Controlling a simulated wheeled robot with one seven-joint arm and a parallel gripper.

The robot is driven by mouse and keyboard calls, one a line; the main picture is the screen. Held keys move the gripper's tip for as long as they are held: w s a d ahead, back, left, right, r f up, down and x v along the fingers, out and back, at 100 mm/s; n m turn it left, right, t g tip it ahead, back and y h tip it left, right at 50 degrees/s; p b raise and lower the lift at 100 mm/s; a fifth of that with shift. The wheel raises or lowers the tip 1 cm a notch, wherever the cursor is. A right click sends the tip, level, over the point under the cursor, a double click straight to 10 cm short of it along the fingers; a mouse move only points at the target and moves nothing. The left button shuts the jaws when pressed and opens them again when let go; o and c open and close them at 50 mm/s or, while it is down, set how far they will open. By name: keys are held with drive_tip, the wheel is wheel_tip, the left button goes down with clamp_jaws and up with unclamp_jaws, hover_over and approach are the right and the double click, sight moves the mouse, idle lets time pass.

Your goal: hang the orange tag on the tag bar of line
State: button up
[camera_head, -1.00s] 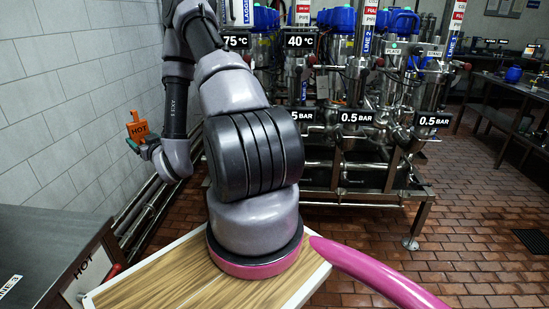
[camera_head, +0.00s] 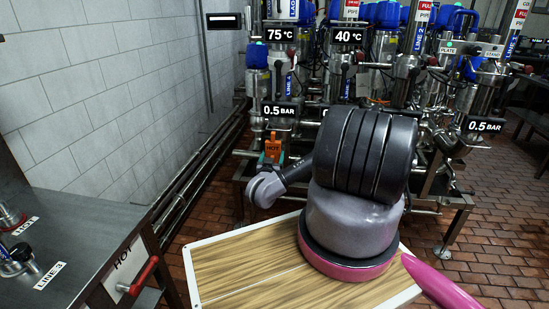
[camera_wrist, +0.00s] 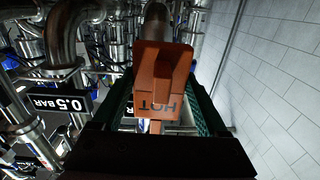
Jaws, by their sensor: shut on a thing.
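The orange tag (camera_head: 273,150) with HOT on it is held upright by my gripper (camera_head: 271,159), in front of the left end of the pipe rack. In the wrist view the tag (camera_wrist: 158,82) is between the two dark green fingers, its HOT lettering upside down. My gripper (camera_wrist: 156,108) is shut on it. The tag is clear of the bench and seems apart from the pipes behind it. The tag bar cannot be made out for certain. A small rail with PLATE and STAND labels (camera_head: 470,49) is on the rack at right.
The pipe rack (camera_head: 385,95) with gauges and 0.5 BAR signs (camera_head: 279,111) fills the back. A grey bench (camera_head: 75,225) with LINE 3 and HOT labels and a red handle (camera_head: 138,275) stands at left. A tiled wall (camera_head: 110,100) runs along the left. Brick floor lies between.

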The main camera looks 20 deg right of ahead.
drive_tip(key=shift+d+f, duration=0.25)
drive_tip(key=shift+f, duration=0.05)
drive_tip(key=f+x, duration=0.1)
drive_tip(key=x, duration=0.7)
drive_tip(key=shift+w+d, duration=0.25)
idle(0.3)
